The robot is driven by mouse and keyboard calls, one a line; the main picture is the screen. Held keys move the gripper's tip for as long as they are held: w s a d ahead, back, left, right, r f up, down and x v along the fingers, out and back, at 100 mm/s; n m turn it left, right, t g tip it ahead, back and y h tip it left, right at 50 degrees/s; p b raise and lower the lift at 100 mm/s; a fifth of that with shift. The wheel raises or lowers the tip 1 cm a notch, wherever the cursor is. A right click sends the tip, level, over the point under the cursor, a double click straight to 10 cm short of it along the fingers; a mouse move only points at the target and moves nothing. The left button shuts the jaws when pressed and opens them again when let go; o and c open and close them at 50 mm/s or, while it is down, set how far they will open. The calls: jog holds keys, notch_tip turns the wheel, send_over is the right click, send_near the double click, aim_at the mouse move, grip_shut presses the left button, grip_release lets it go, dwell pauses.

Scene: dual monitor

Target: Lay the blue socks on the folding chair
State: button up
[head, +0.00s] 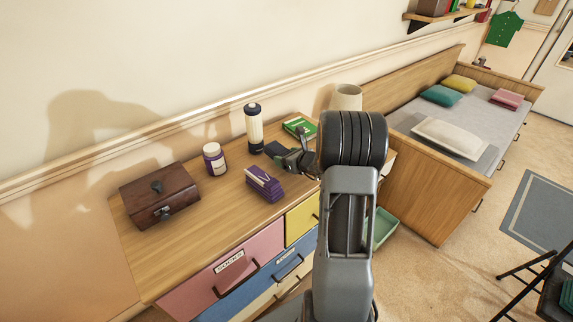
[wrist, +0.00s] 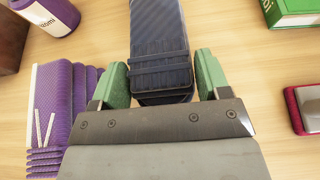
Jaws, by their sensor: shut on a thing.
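The dark blue socks (wrist: 158,45) are a folded, ribbed bundle between the green fingertips of my gripper (wrist: 161,77) in the wrist view. My gripper is shut on their near end. In the head view the socks (head: 278,149) show as a small dark shape at my gripper (head: 293,158), over the dresser top. I cannot tell whether they touch the wood. The folding chair (head: 528,277) is at the lower right of the head view, well away from my gripper. It has a black frame and is cut off by the picture edge.
A purple ribbed bundle (head: 264,184) lies close to my gripper. A wooden box (head: 160,195), purple jar (head: 215,160), tall black-and-white container (head: 254,130) and green book (head: 298,127) stand on the dresser. The bed (head: 452,205) stands right of it, with carpet between bed and chair.

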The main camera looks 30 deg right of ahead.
jog(key=shift+w+d+f, duration=0.1)
jog(key=shift+w+f, duration=0.15)
jog(key=shift+f, duration=1.55)
jog(key=shift+f, duration=0.25)
jog(key=o, duration=0.9)
jog(key=shift+r, duration=0.1)
